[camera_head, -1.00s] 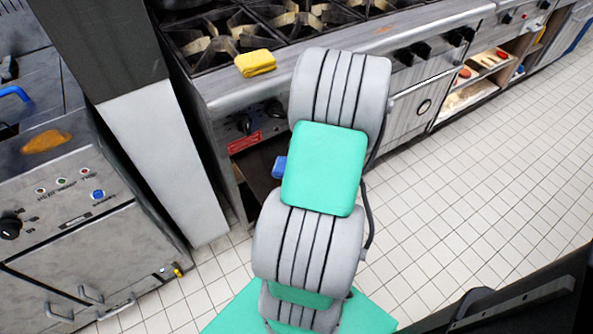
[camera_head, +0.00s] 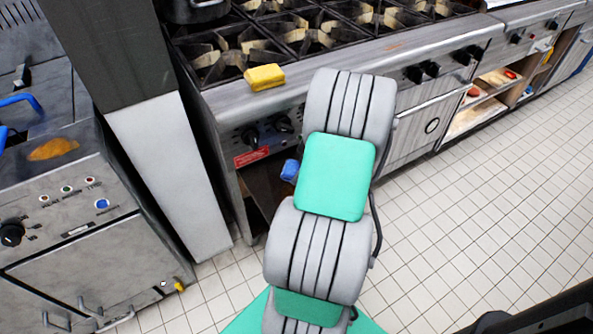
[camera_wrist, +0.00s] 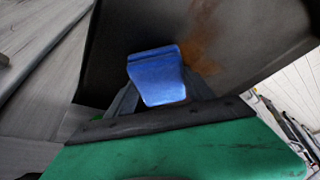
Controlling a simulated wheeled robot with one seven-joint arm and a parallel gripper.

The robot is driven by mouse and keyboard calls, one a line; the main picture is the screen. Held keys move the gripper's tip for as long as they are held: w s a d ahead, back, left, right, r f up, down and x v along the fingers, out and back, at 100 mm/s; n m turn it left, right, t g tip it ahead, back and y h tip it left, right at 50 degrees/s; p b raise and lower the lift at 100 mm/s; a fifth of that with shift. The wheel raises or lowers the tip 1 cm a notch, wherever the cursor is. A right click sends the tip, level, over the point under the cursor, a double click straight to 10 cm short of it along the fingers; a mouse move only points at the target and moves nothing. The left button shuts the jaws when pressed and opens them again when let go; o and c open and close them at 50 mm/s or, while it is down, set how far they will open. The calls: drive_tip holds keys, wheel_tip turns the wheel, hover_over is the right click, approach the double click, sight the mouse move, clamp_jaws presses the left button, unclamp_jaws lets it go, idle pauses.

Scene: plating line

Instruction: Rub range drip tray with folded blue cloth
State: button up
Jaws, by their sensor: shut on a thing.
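The folded blue cloth (camera_wrist: 157,80) is held between the fingers of my gripper (camera_wrist: 160,88) in the wrist view. In the head view the cloth (camera_head: 290,170) shows as a small blue patch left of my arm, in front of the range's lower opening. The range drip tray appears to be the dark flat surface (camera_wrist: 125,30) in the wrist view, with a rusty brown stain (camera_wrist: 203,42) just above and right of the cloth. The cloth is over or against this surface; I cannot tell whether they touch. My arm hides the gripper in the head view.
The range (camera_head: 330,68) has several burners and a yellow sponge (camera_head: 264,77) on its front edge. A grey pillar (camera_head: 165,170) separates it from a stained griddle unit (camera_head: 60,230) at left. Open shelves (camera_head: 490,95) stand right. The tiled floor (camera_head: 470,210) is clear.

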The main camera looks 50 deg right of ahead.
drive_tip(key=shift+s+a+p, duration=0.1)
drive_tip(key=shift+s+a, duration=0.5)
drive_tip(key=shift+s, duration=1.3)
drive_tip(key=shift+s+a+p, duration=0.15)
drive_tip(key=shift+s+a, duration=0.45)
drive_tip(key=shift+s, duration=1.3)
drive_tip(key=shift+s+a+p, duration=0.1)
drive_tip(key=shift+s+a, duration=0.5)
drive_tip(key=shift+s, duration=1.3)
drive_tip(key=shift+r, duration=0.1)
drive_tip(key=shift+r+p, duration=2.25)
drive_tip(key=shift+r, duration=0.7)
wheel_tip(320, 180, up, 3)
drive_tip(key=shift+p, duration=1)
